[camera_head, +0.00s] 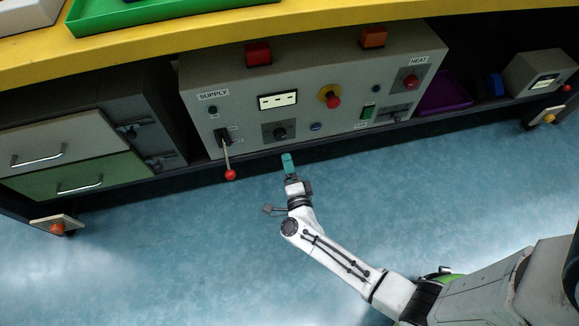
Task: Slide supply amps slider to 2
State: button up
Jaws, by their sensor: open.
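The grey control panel (225,75) stands under the yellow counter and carries a SUPPLY label (213,95) at its upper left. A dark plate with what looks like a slider (394,113) is at the panel's lower right, below the HEAT label; I cannot read its scale or setting. A dark plate with a round black knob (280,132) is at the panel's lower middle. I cannot tell which control is the supply amps slider. My gripper (287,161), with teal fingers, is below this knob, in front of the panel's lower edge. It looks empty, and no contact shows.
A lever with a red ball (230,174) sticks out from the panel's lower left, left of my gripper. A red button on yellow (331,97) and a display (278,100) are higher up. Drawers (60,150) stand at the left. The blue floor in front is clear.

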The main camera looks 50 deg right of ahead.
aim_at(397, 119)
jog(key=z, duration=1.5)
jog(key=i+j+u, duration=0.25)
jog(key=i+j, duration=0.1)
jog(key=i, duration=0.05)
